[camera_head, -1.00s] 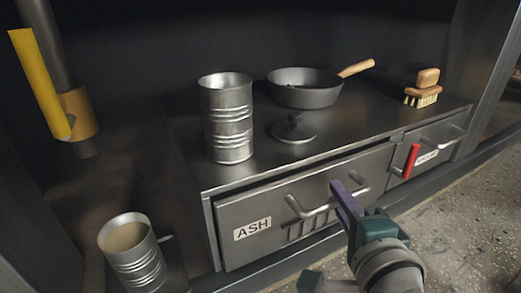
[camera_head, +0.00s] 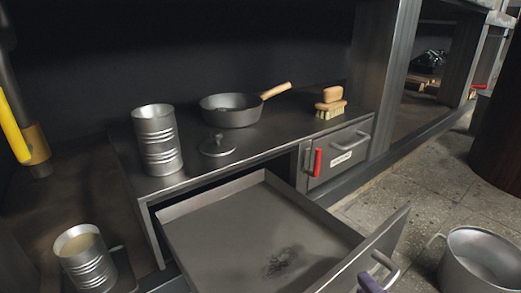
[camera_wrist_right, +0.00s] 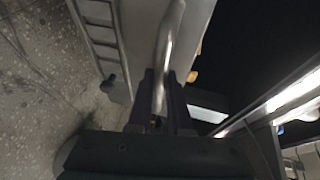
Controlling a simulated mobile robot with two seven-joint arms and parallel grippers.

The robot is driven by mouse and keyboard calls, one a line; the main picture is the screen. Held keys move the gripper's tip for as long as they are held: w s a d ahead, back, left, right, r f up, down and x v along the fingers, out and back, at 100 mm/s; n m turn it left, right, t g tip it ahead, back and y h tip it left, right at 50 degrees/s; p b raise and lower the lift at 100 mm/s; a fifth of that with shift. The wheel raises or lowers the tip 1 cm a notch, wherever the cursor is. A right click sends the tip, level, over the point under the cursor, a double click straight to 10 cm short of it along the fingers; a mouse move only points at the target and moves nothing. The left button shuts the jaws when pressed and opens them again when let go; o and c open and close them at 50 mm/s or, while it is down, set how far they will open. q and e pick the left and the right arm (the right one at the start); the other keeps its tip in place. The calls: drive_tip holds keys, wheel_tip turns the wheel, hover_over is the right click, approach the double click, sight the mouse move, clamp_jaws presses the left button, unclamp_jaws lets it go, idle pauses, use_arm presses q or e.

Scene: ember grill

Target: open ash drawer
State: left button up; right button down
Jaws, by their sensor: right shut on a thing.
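The ash drawer (camera_head: 235,225) is pulled far out of the metal cabinet in the head view. Its grey tray is exposed, with a dark ash smudge (camera_head: 283,262) near the front. The drawer front (camera_head: 372,250) carries a bar handle (camera_head: 384,268). A purple finger of my right gripper (camera_head: 370,284) shows at the handle by the bottom edge. In the right wrist view, the two fingers of my right gripper (camera_wrist_right: 160,100) are shut around the handle bar (camera_wrist_right: 168,40). My left gripper is not in view.
On the cabinet top stand a ribbed can (camera_head: 157,142), a pan (camera_head: 231,110), a small lid (camera_head: 217,146) and a brush (camera_head: 331,102). A red-handled latch (camera_head: 318,162) marks the smaller door. A cup (camera_head: 85,260) stands lower left; a metal pot (camera_head: 482,262) lies right of the drawer.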

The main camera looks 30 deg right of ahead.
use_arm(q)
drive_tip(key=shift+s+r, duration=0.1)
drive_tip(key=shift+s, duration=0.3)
use_arm(e)
drive_tip(key=shift+s+d+r, duration=0.1)
drive_tip(key=shift+s, duration=0.6)
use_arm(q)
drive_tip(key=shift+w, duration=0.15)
use_arm(e)
drive_tip(key=c, duration=0.8)
unclamp_jaws()
drive_tip(key=shift+w, duration=0.1)
drive_tip(key=shift+c, duration=0.2)
use_arm(q)
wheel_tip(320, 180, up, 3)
drive_tip(key=p, duration=0.3)
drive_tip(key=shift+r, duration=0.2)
use_arm(e)
drive_tip(key=v, duration=1)
